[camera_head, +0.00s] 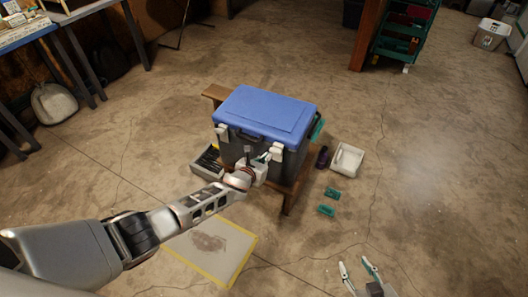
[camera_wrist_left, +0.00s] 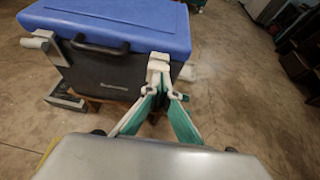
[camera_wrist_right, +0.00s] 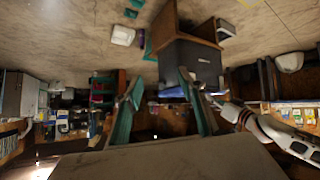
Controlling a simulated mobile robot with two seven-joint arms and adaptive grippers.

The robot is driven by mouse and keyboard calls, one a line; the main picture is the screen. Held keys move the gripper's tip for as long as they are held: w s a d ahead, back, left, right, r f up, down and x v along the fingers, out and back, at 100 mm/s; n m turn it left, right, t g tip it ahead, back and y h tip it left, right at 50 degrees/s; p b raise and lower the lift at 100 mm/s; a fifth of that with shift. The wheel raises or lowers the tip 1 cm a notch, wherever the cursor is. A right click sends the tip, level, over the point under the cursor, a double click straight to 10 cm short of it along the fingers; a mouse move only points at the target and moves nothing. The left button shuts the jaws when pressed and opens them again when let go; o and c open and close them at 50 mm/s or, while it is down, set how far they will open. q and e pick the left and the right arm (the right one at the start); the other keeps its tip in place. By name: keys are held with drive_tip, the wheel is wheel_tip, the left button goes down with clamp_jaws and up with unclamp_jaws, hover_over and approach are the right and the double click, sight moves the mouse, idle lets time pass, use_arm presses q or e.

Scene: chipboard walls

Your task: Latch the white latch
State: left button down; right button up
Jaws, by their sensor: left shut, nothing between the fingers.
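A dark cooler box with a blue lid (camera_head: 268,113) stands on a low wooden stand, its lid down. One white latch (camera_head: 276,151) is at the right of its front and also shows in the left wrist view (camera_wrist_left: 158,64), hanging down from the lid edge. Another white latch (camera_wrist_left: 40,40) is at the left of the front and juts outward. My left gripper (camera_wrist_left: 164,92) is shut and empty, its tips right at the lower end of the right latch; contact is unclear. My right gripper (camera_head: 357,270) is open and empty, away from the cooler, over the floor.
A black handle (camera_wrist_left: 98,46) is on the cooler's front between the latches. A grey tray (camera_head: 206,164) lies left of the cooler. A white bin (camera_head: 346,160), a dark purple object (camera_head: 323,157) and green pieces (camera_head: 327,210) lie right. Floor right is mostly clear.

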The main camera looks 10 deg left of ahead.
use_arm(q)
drive_tip(key=shift+s+r, duration=1.05)
drive_tip(key=shift+r, duration=1.05)
drive_tip(key=s+d+f+n+g+h, duration=0.1)
drive_tip(key=s+f+n, duration=0.2)
drive_tip(key=s+n, duration=0.45)
drive_tip(key=s+d+f+n, duration=0.2)
drive_tip(key=s+n, duration=0.5)
drive_tip(key=s, duration=0.2)
drive_tip(key=s+a+n+y, duration=0.2)
drive_tip(key=s+a+n, duration=1.4)
drive_tip(key=n, duration=0.5)
drive_tip(key=s, duration=0.2)
drive_tip(key=shift+s+g+y, duration=0.3)
